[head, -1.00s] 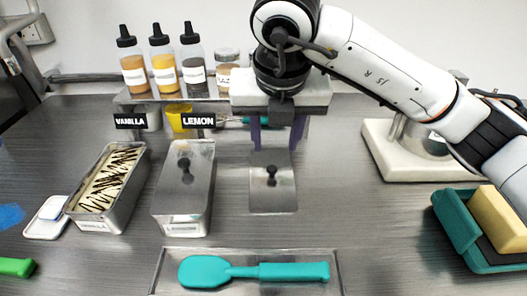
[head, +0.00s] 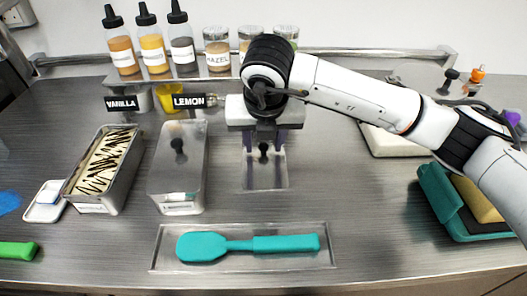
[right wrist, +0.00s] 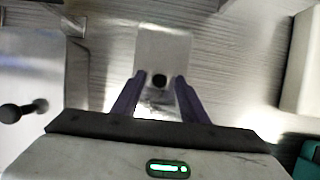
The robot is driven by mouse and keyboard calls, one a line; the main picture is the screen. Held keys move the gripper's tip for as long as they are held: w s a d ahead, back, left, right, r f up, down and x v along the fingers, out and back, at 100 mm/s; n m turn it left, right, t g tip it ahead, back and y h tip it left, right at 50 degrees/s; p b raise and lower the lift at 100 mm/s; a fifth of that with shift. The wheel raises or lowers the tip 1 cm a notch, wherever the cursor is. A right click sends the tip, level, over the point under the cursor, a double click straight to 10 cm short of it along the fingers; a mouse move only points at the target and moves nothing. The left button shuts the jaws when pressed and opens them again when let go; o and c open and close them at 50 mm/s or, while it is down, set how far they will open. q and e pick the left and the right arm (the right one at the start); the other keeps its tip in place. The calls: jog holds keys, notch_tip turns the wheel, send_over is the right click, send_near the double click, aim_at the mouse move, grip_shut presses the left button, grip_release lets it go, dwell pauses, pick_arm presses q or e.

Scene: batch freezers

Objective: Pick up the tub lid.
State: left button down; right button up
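The tub lid is a flat grey metal plate (head: 264,178) with a black knob, lying on the counter. It also shows in the right wrist view (right wrist: 165,48), its knob between the fingertips. My right gripper (head: 264,143) points down over the lid, with one purple finger on each side of the knob. In the right wrist view the right gripper (right wrist: 159,80) is open, with gaps between both fingers and the knob. I cannot tell how far the fingertips are above the plate. My left gripper is not in view.
Left of the lid stands a lidded metal tub (head: 180,165), then an open tub of striped ice cream (head: 124,185). A shallow tray (head: 160,250) with a teal spatula (head: 250,244) lies in front. Bottles and jars line the back shelf. A teal holder (head: 440,195) stands right.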

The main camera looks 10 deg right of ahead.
grip_shut()
